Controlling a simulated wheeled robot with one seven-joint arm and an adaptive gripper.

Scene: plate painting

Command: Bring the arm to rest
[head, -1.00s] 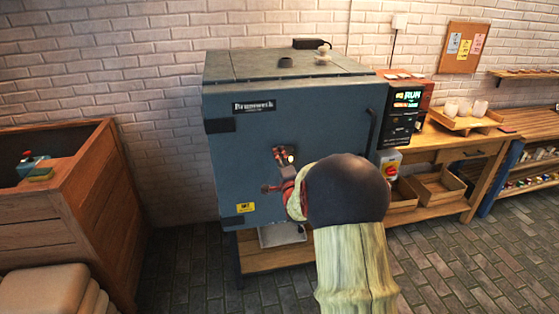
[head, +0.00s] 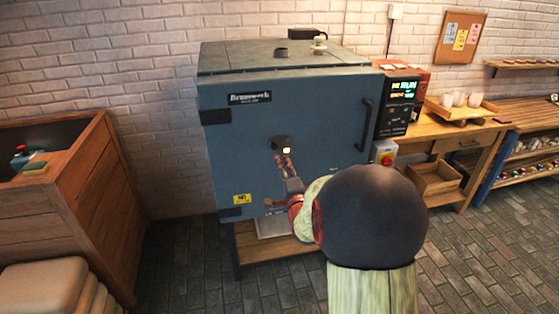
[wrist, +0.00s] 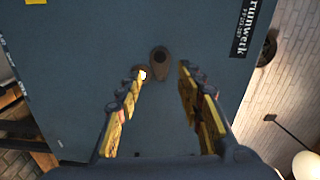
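My gripper (head: 284,163) is in front of the blue-grey kiln door in the head view, just below the round dark peephole with its bright spot. In the wrist view, my gripper (wrist: 160,78) has its two yellow-and-dark fingers spread apart with nothing between them. The peephole fitting (wrist: 160,58) lies ahead of the gap between the fingers. I cannot tell how far the fingertips are from the door. My pale-sleeved arm with a dark round joint covers the kiln's lower right part in the head view.
The closed kiln (head: 236,150) has a handle (head: 366,124) on its right side and a lit control box (head: 400,100) beside it. A wooden bench (head: 468,138) stands at right, a wooden bin (head: 70,215) at left. Brick floor (head: 180,262) is clear between bin and kiln.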

